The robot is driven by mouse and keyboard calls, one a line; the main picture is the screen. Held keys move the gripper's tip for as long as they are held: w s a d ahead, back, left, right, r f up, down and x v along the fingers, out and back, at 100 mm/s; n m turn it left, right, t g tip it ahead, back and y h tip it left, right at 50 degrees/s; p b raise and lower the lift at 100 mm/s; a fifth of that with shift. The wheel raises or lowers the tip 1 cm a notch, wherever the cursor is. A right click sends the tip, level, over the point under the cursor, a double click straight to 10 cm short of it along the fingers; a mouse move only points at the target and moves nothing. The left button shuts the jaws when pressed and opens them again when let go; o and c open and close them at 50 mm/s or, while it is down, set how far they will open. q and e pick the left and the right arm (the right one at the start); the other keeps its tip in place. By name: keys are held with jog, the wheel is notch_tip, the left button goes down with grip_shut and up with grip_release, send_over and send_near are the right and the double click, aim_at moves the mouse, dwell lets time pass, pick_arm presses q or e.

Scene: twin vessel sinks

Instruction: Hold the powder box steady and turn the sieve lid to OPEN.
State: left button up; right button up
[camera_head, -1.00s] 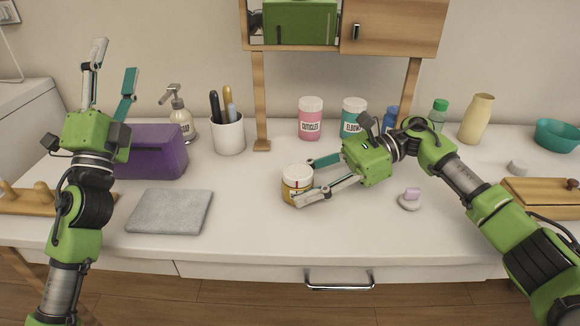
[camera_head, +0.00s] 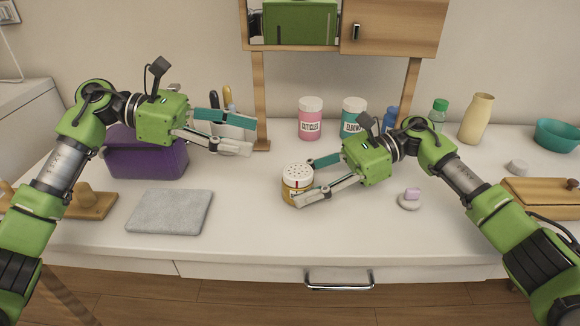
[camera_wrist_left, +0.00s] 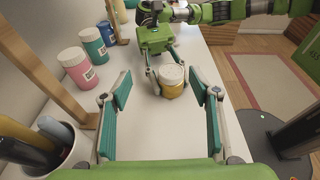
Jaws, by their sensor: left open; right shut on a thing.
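The powder box (camera_head: 292,193) is a small yellow jar with a white sieve lid (camera_head: 298,174) that has dark holes and a red mark on its side. It stands upright on the white counter in the head view. My right gripper (camera_head: 312,180) is shut on the box from the right, low on its body. My left gripper (camera_head: 252,133) is open and empty, up and to the left of the box, pointing right. In the left wrist view the box (camera_wrist_left: 172,90) with its lid (camera_wrist_left: 173,74) appears ahead, beyond the open left fingers (camera_wrist_left: 165,92).
A purple case (camera_head: 150,158) and a cup of tools (camera_wrist_left: 40,150) stand behind and near my left arm. A grey mat (camera_head: 170,212) lies left of the box. A wooden shelf post (camera_head: 261,100), a pink jar (camera_head: 311,119) and a teal jar (camera_head: 353,115) stand behind.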

aim_at(295, 170)
pick_arm(q)
jog(key=shift+m+g+y, duration=0.6)
jog(key=shift+g+y, duration=0.1)
jog(key=shift+y, duration=0.1)
jog(key=x, duration=0.3)
jog(key=f+x, duration=0.1)
jog(key=x, duration=0.3)
jog(key=s+a+f+x, duration=0.1)
jog(key=x, duration=0.3)
jog(key=shift+s, duration=0.1)
jog(key=c, duration=1.1)
